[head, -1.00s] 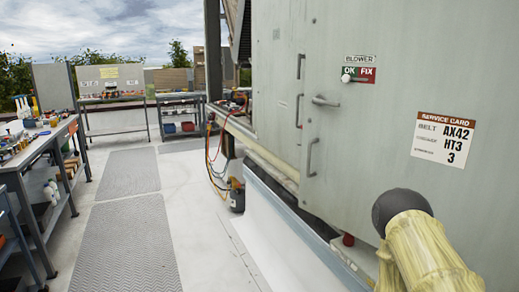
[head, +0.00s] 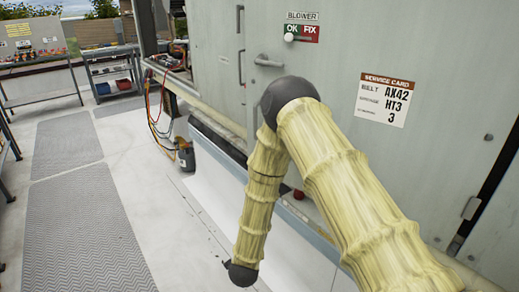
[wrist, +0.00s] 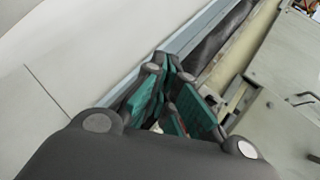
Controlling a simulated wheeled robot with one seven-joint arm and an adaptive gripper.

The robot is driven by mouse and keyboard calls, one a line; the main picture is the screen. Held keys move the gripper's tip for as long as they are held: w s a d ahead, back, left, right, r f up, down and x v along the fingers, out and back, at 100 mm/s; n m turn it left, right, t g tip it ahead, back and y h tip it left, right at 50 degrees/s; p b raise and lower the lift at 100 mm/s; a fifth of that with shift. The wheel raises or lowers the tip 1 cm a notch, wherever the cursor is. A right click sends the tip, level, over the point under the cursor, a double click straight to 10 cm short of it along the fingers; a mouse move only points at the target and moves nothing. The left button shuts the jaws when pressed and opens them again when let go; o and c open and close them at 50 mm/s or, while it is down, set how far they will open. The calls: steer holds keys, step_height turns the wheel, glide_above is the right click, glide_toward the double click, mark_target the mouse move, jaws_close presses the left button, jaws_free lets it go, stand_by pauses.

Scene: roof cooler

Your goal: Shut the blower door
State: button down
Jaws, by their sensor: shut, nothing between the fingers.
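The blower door (head: 330,100) is a large pale grey-green panel on the cooler's side, under a BLOWER label (head: 302,16). Its bent handle (head: 268,61) is near its left side. A dark vertical gap (head: 492,185) shows along the right part of the cooler front; I cannot tell how far the door stands open. My gripper (wrist: 172,78) shows in the wrist view, shut and empty, with green finger pads. It is low by the cooler's base, apart from the grey panel with a handle (wrist: 303,98) at right. In the head view it is hidden below my arm.
The OK/FIX plate (head: 302,33) has a white knob at its left. A service card (head: 385,99) is on the panel. Hoses and a dark canister (head: 185,155) stand left of the cooler. Workbenches (head: 112,72) are further back. The floor with grey mats (head: 85,220) is clear.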

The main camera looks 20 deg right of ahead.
steer(key=w+a+r+m+g+h+p, duration=0.1)
steer(key=w+r+m+h+p, duration=0.4)
steer(key=r+m, duration=1.2)
steer(key=w+r+m+h+p, duration=0.1)
steer(key=w+r+m+h, duration=0.75)
steer(key=r, duration=1.35)
steer(key=w+d+m+y+p, duration=0.2)
steer(key=w+d+p, duration=0.3)
steer(key=w+d, duration=0.5)
steer(key=shift+d+y, duration=0.35)
steer(key=shift+d, duration=0.3)
steer(key=shift+d+f, duration=0.1)
